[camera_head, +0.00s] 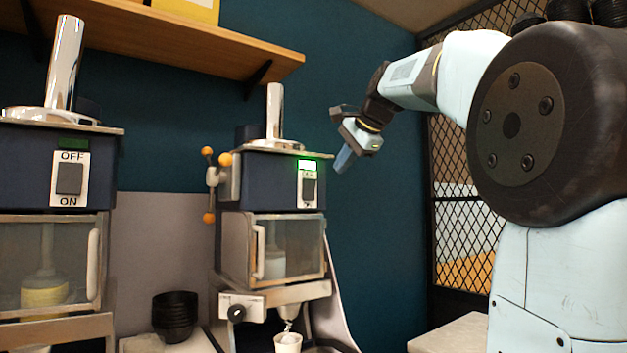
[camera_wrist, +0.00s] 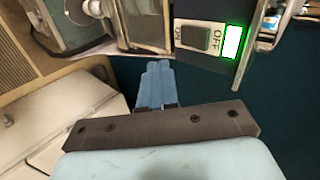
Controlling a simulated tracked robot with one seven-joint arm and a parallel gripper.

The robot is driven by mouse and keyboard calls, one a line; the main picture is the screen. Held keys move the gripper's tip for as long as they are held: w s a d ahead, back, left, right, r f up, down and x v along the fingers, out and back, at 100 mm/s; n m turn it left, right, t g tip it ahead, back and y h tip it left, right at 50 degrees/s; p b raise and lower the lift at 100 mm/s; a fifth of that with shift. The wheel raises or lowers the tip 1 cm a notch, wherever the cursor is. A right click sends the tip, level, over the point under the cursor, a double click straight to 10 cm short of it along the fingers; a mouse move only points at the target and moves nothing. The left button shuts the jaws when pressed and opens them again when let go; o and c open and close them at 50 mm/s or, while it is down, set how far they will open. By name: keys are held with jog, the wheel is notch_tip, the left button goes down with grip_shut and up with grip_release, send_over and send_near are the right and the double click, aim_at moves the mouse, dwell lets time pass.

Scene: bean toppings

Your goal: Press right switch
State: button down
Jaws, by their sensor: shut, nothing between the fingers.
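The right switch (camera_head: 308,186) is a dark rocker on a white plate on the front of the right machine (camera_head: 262,183), with a lit green light (camera_head: 308,165) above it. The switch also shows in the wrist view (camera_wrist: 195,40), between the words ON and OFF, with the green light (camera_wrist: 232,42) beside it. My gripper (camera_head: 343,161) is shut and empty, in the air to the right of the machine's top, apart from the switch. In the wrist view its blue fingers (camera_wrist: 155,80) are together, below and left of the switch.
A left machine (camera_head: 25,165) has its own OFF/ON switch (camera_head: 69,179). Orange-knobbed handles (camera_head: 209,185) stand left of the right machine. A white cup (camera_head: 287,342) is under its spout, and stacked black bowls (camera_head: 175,314) are between the machines. A wooden shelf (camera_head: 170,42) hangs above.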

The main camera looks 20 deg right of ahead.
jog(key=shift+w+d+r+m, duration=0.3)
jog(key=shift+w+r, duration=0.15)
jog(key=shift+r, duration=0.3)
jog(key=shift+w+d+r+m, duration=0.15)
jog(key=shift+w+r+m, duration=0.2)
jog(key=shift+r, duration=0.35)
jog(key=shift+w, duration=0.1)
send_near(309, 188)
notch_tip(309, 188, down, 4)
jog(key=w, duration=0.3)
jog(key=shift+w+a, duration=0.3)
jog(key=shift+w, duration=0.35)
jog(key=shift+a, duration=0.1)
